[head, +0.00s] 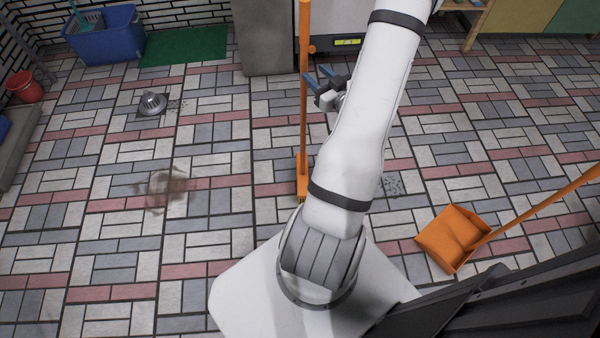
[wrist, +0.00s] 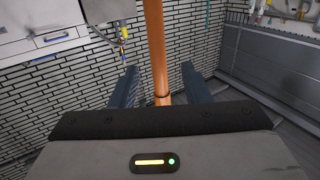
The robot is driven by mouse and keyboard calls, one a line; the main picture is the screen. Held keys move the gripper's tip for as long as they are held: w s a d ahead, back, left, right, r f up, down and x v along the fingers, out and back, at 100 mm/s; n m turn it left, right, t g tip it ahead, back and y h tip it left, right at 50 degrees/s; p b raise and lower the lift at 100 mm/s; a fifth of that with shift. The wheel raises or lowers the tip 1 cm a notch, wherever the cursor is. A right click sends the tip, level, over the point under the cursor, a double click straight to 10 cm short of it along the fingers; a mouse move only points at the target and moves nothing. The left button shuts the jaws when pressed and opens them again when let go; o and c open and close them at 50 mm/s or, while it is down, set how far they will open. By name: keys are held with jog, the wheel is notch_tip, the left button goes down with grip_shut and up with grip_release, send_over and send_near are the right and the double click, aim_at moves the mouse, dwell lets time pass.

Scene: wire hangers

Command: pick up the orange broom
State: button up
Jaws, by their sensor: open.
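The orange broom (head: 303,110) stands upright on the tiled floor in the head view, its head at the bottom beside my arm. Its handle runs up past the top edge of the picture. In the wrist view the orange handle (wrist: 155,45) rises between the two blue fingers of my gripper (wrist: 158,88). In the head view my gripper (head: 318,80) is just right of the handle, partly hidden by my arm.
An orange dustpan (head: 450,238) with a long handle lies at the right. A blue bucket (head: 104,36), a green mat (head: 184,46), a red bucket (head: 25,87) and a grey drain piece (head: 152,103) are at the left. A grey cabinet (head: 264,35) stands behind. The left floor is mostly clear.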

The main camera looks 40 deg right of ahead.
aim_at(307, 61)
jog(key=w, duration=0.4)
jog(key=w+r, duration=0.1)
jog(key=w, duration=0.2)
jog(key=shift+d, duration=0.25)
grip_shut()
